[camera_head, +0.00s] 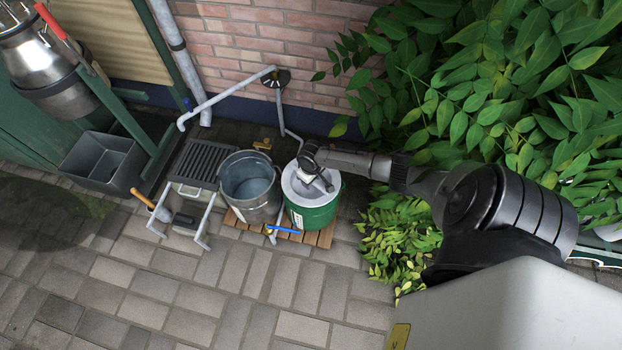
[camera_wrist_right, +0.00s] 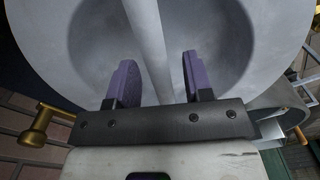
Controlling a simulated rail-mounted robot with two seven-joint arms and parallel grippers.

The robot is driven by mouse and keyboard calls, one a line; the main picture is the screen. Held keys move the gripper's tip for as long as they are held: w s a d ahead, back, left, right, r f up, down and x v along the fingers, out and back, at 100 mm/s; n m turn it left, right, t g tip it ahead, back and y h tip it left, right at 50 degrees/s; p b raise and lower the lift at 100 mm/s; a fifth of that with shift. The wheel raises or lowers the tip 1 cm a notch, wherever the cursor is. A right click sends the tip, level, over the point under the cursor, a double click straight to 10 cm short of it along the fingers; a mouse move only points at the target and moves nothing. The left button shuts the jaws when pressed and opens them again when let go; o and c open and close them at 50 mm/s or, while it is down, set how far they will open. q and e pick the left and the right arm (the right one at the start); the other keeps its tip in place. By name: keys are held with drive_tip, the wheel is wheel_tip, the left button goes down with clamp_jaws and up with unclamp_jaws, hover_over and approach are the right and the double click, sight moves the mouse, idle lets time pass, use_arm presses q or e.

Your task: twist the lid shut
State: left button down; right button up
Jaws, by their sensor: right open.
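A green tub (camera_head: 318,216) stands on a wooden slatted pallet (camera_head: 325,237) in the head view, with a round grey lid (camera_head: 291,186) on top. In the right wrist view the lid (camera_wrist_right: 285,25) fills most of the picture, with a recessed middle and a straight bar handle (camera_wrist_right: 148,45) across it. My right gripper (camera_head: 318,180) is over the lid. Its two purple fingers are apart, one on each side of the bar, also in the right wrist view (camera_wrist_right: 158,80). I see gaps beside the bar; fingertip depth is unclear. My left gripper is not in view.
A metal bucket (camera_head: 251,203) stands close to the tub's left. A slatted grate (camera_head: 197,163) and grey bin (camera_head: 101,166) are farther left. Leafy plants (camera_head: 500,95) crowd the right, beside my arm. A brick wall (camera_head: 240,45) is behind.

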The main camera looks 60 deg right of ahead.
wheel_tip(320, 180, up, 14)
drive_tip(key=p, duration=0.9)
drive_tip(key=shift+f, duration=0.15)
